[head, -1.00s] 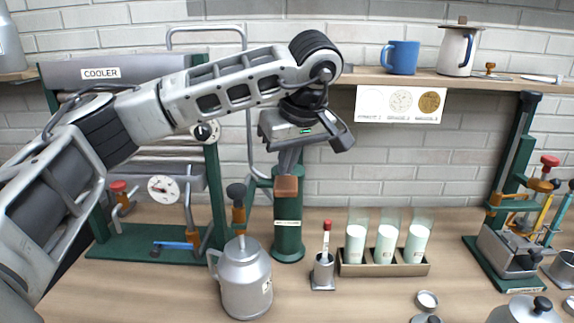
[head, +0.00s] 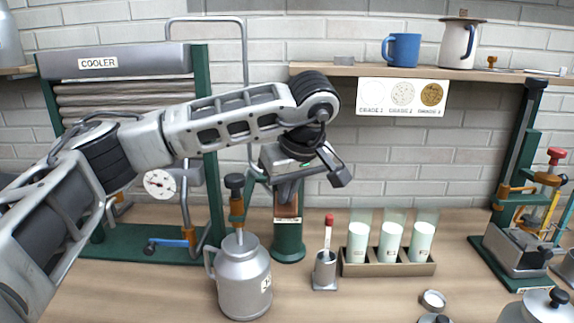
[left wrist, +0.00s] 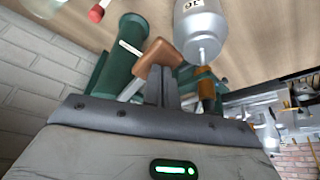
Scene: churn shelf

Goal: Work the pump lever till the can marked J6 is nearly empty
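The grey metal can (head: 243,283) stands on the counter under the pump's orange outlet (head: 237,207). Its white label is too small to read in the head view; in the left wrist view the can (left wrist: 203,28) shows upside down with a mark like J6. The green pump (head: 289,243) stands behind it to the right. The lever's brown end block (head: 287,220) sits in front of the pump body; it also shows in the left wrist view (left wrist: 158,52). My left gripper (head: 288,200) has its fingers together, tips against the block, not around it. My right gripper is out of view. The can's contents are hidden.
A cooler (head: 120,62) stands at the left. A small cup with a red-tipped stick (head: 325,268) and a rack of milk glasses (head: 388,268) stand right of the pump. A green-framed device (head: 515,245) is farther right. A shelf (head: 440,74) runs above.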

